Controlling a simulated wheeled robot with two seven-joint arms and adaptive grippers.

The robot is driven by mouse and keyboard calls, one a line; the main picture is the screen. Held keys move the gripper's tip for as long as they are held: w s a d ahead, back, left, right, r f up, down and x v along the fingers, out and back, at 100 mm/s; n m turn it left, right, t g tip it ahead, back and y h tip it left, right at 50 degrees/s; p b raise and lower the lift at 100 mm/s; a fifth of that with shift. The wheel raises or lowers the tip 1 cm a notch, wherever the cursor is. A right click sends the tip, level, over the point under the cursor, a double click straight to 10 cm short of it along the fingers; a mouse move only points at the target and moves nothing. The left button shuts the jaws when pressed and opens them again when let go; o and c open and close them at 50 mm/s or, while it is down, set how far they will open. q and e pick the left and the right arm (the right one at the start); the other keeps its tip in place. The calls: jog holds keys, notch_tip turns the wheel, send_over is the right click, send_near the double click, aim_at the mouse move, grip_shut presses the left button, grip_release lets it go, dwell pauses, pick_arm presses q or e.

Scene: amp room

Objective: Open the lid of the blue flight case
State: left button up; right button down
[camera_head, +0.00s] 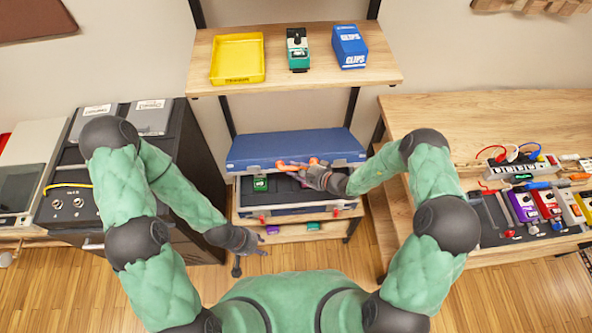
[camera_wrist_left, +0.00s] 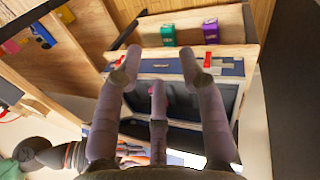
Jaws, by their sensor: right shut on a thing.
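The blue flight case (camera_head: 298,209) stands on a middle shelf, with red latches on its front. Its blue lid (camera_head: 285,146) is partly raised, leaving a gap at the front where a green pedal (camera_head: 260,184) shows inside. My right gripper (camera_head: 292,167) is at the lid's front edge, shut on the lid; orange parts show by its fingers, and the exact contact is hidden. My left gripper (camera_head: 262,244) hangs lower, left of and in front of the case. In the left wrist view its fingers (camera_wrist_left: 168,62) are spread, with nothing between them, and the case front (camera_wrist_left: 177,66) lies beyond.
A yellow tray (camera_head: 238,59), a green pedal (camera_head: 297,49) and a blue box (camera_head: 349,46) sit on the shelf above. A dark cabinet (camera_head: 180,190) stands left. A wooden workbench (camera_head: 480,115) with pedals and cables stands right. Small pedals lie below the case.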

pick_arm(q)
jog(key=c, duration=0.5)
jog(key=shift+w+f, duration=0.25)
jog(key=shift+w, duration=0.1)
grip_shut()
jog(key=w+d+f+n+t, duration=0.2)
jog(key=w+f+n+t, duration=0.25)
jog(key=w+n, duration=0.3)
jog(key=w+d+f+n+t, duration=0.2)
jog(key=w+f+n+t, duration=0.2)
jog(key=w+n+t, duration=0.3)
notch_tip(320, 180, up, 4)
jog(key=s+d+n+t, duration=0.2)
jog(key=n+t, duration=0.5)
jog(key=n, duration=0.7)
jog(key=w+d+r, duration=0.1)
jog(key=w+r, duration=0.1)
jog(key=w, duration=0.3)
jog(key=w+d+r, duration=0.1)
jog(key=w+r, duration=0.2)
jog(key=w, duration=0.3)
jog(key=shift+w+d, duration=0.25)
jog(key=shift+d, duration=0.1)
